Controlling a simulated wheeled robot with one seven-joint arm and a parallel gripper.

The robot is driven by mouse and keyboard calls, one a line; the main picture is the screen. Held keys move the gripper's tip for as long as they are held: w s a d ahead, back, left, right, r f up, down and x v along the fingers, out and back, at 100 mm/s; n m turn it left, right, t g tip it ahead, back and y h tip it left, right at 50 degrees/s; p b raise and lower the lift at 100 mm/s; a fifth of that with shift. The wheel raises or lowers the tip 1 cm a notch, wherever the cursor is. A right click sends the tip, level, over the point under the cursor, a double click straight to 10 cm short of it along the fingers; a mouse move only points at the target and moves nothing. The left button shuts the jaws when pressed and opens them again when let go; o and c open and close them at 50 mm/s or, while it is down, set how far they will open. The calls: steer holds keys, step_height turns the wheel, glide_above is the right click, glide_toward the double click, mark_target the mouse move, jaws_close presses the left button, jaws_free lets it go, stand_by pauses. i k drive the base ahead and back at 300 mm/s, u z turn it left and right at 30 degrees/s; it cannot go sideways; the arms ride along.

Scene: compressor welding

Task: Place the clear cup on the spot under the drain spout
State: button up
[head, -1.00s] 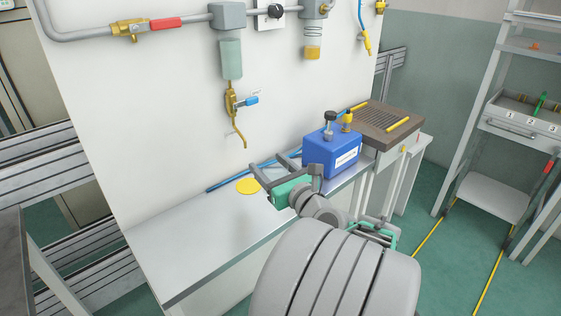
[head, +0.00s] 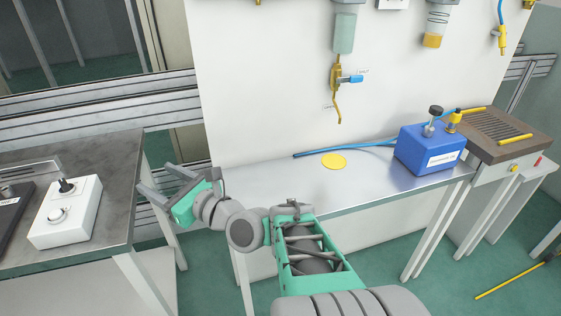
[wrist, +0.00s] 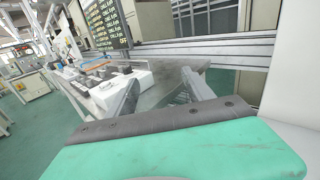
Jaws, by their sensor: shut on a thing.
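My gripper (head: 158,180) is at the left of the head view, in the gap between the dark table and the metal bench. Its fingers stand apart, shut on the clear cup, which is see-through and can barely be made out. In the wrist view the two fingers (wrist: 164,98) have a faint clear area between them. A yellow round spot (head: 334,161) lies bare on the bench, well to the right of my gripper. The thin brass drain spout (head: 338,108) hangs on the wall above it, below a valve with a blue handle (head: 352,79).
The metal bench (head: 270,195) is clear left of the spot. A blue hose (head: 365,146) runs behind the spot to a blue box (head: 428,150). A white control box (head: 66,212) stands on the dark table (head: 105,160). The wall panel bounds the bench behind.

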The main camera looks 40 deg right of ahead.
mark_target(333, 160)
steer(key=u, duration=2.25)
steer(key=k, duration=1.05)
steer(key=z, duration=1.9)
